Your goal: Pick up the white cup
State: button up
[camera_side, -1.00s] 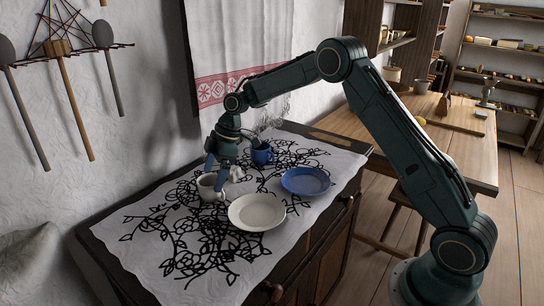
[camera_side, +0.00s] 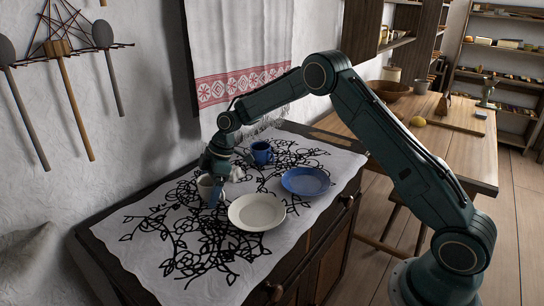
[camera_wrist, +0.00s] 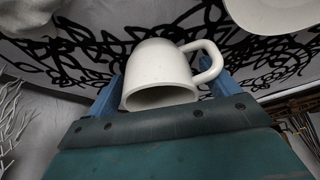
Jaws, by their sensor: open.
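The white cup (camera_side: 206,187) stands on the patterned white cloth, to the left of the white plate, partly hidden by my gripper in the side view. My gripper (camera_side: 213,190) points down over the cup, with one blue finger showing at its right side. In the wrist view the cup (camera_wrist: 160,72) is between the two blue fingers of my gripper (camera_wrist: 165,88), its handle towards the upper right. The fingers are spread wide on either side of it. The wrist view does not show clearly whether either finger touches it.
The white plate (camera_side: 256,211) is close to the right of my gripper. A blue plate (camera_side: 306,181) and a blue mug (camera_side: 261,153) stand farther back on the cloth (camera_side: 130,252). The wall with a hanging towel (camera_side: 240,45) is behind. The cloth's front left is clear.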

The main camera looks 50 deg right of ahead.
jog(key=c, duration=1.1)
jog(key=shift+r, duration=0.15)
notch_tip(320, 180, up, 20)
jog(key=shift+f, duration=0.15)
dwell(0.7)
